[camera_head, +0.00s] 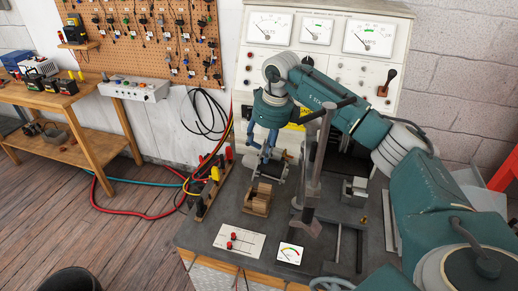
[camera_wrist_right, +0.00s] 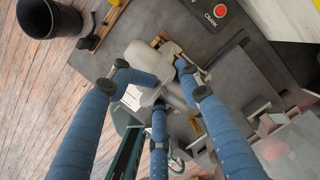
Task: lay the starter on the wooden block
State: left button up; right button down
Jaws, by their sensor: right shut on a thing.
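The starter (camera_head: 279,172), a grey metal body, hangs in my right gripper (camera_head: 266,152) in the head view. The blue fingers are closed around it. The wrist view also shows the pale grey starter (camera_wrist_right: 142,58) between the blue fingers of my right gripper (camera_wrist_right: 158,88). The wooden block (camera_head: 257,200) stands on the dark bench top, just below and slightly left of the starter. A small piece of the block (camera_wrist_right: 158,41) seems to show behind the starter in the wrist view. I cannot tell whether starter and block touch. My left gripper is not in view.
An upright metal press (camera_head: 312,170) stands close right of the starter. A terminal strip with red and yellow clamps (camera_head: 212,180) runs along the bench's left edge. A white switch panel (camera_head: 239,240) and a small meter (camera_head: 289,254) lie in front. A vise (camera_head: 355,189) sits right.

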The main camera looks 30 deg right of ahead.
aim_at(262, 161)
jog(key=shift+w+r, duration=0.15)
jog(key=shift+s+b+x, duration=0.25)
jog(key=shift+b+x, duration=0.8)
jog(key=shift+x, duration=0.2)
jog(key=shift+s+b+x, duration=0.25)
jog(key=shift+b+x, duration=0.75)
jog(key=shift+x, duration=0.25)
jog(key=shift+d+f, duration=0.15)
jog(key=shift+f, duration=0.15)
jog(key=shift+d+f+b, duration=0.1)
jog(key=shift+f+b, duration=0.25)
jog(key=shift+f, duration=0.15)
jog(key=shift+s+a+f+b, duration=0.1)
jog(key=shift+a+f+b, duration=0.15)
jog(key=shift+f+b, duration=0.2)
jog(key=shift+f, duration=0.35)
